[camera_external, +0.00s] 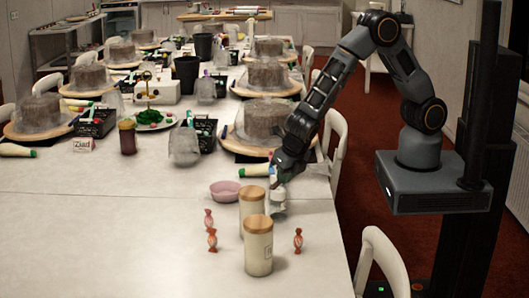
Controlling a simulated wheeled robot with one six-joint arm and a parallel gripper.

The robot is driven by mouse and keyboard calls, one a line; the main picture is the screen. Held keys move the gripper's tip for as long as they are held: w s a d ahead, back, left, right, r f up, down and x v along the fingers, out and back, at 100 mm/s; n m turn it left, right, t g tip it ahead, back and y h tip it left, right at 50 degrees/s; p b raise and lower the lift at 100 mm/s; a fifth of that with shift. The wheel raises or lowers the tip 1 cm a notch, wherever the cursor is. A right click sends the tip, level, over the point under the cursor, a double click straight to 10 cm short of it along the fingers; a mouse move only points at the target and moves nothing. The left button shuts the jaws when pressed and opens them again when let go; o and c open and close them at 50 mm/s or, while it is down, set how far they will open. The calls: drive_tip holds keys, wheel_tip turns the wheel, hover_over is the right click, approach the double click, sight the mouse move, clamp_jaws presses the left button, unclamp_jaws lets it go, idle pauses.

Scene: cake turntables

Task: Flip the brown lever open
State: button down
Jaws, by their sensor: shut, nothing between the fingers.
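My gripper (275,182) points down over the right side of the near table and is shut with nothing visible in it. Right under it stands a small whitish object (278,201); I cannot tell whether the fingers touch it. No brown lever can be made out; it may be too small or hidden behind my gripper. Two cream jars with brown wooden lids stand just left of and in front of my gripper: a rear jar (249,213) and a front jar (258,250).
A pink bowl (225,192) sits left of my gripper. Wrapped candies lie near the jars, one on the right (298,241). A covered cake on a turntable (262,130) stands behind. The table's front left (110,240) is clear. A white chair (382,262) stands at the right edge.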

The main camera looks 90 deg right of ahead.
drive_tip(key=n, duration=0.1)
drive_tip(key=n+p, duration=0.1)
drive_tip(key=shift+w+d+n+t, duration=0.3)
drive_tip(key=shift+t, duration=0.1)
drive_tip(key=shift+w+a+y, duration=0.1)
drive_tip(key=shift+y, duration=0.2)
drive_tip(key=shift+w+a+p, duration=0.4)
drive_tip(key=shift+a+p, duration=0.05)
drive_tip(key=shift+a, duration=0.1)
drive_tip(key=s+a+r, duration=0.4)
drive_tip(key=s+r, duration=0.2)
drive_tip(key=r, duration=0.3)
drive_tip(key=shift+a+r, duration=0.2)
drive_tip(key=shift+a, duration=0.15)
